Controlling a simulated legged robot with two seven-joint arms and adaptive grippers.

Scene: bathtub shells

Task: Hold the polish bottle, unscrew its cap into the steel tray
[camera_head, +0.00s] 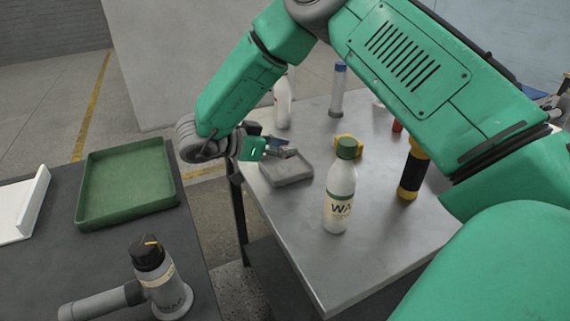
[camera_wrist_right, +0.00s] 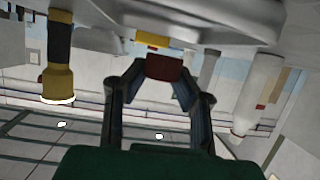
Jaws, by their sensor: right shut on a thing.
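My right gripper (camera_head: 280,150) hangs low over the steel tray (camera_head: 290,178) on the metal table. In the right wrist view its fingers (camera_wrist_right: 168,75) are closed on a small dark red piece (camera_wrist_right: 168,66), perhaps a cap. A white bottle with a green cap and a label starting "WA" (camera_head: 340,205) stands upright right of the tray. Another white bottle (camera_head: 282,104) stands behind the tray, its top hidden by my arm. I cannot tell which is the polish bottle. My left gripper is out of view.
A yellow block (camera_head: 348,146), a black-and-yellow torch (camera_head: 411,172) and a blue-capped tube (camera_head: 338,90) stand on the metal table. A green tray (camera_head: 125,178) and a black-capped bottle (camera_head: 160,285) are on the dark table left. A gap separates the tables.

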